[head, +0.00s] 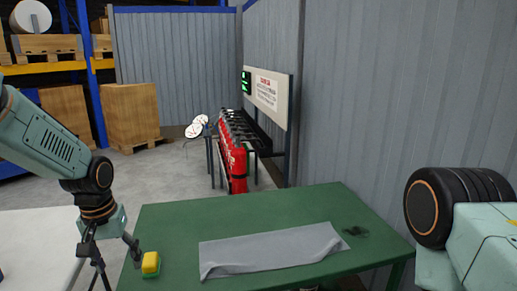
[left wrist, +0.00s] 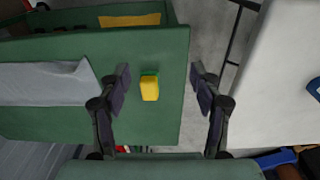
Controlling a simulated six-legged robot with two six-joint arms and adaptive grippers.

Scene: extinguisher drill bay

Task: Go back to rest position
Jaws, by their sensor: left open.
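My left gripper (head: 118,270) is open above the left front corner of the green table, with nothing between its fingers. In the left wrist view the open fingers (left wrist: 161,75) frame a yellow and green sponge-like block (left wrist: 149,88) from above. In the head view this block (head: 151,263) rests on the table just right of the fingers, apart from them. On the right of the head view a teal and black part of my right arm (head: 450,215) shows; its gripper is out of view.
A grey cloth (head: 270,250) lies flat on the green table (head: 180,222), with a small dark item (head: 355,231) beside it. A white table (head: 35,235) stands left. Red extinguishers (head: 235,160) line a rack by the grey wall (head: 400,90). Floor shows behind the tables.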

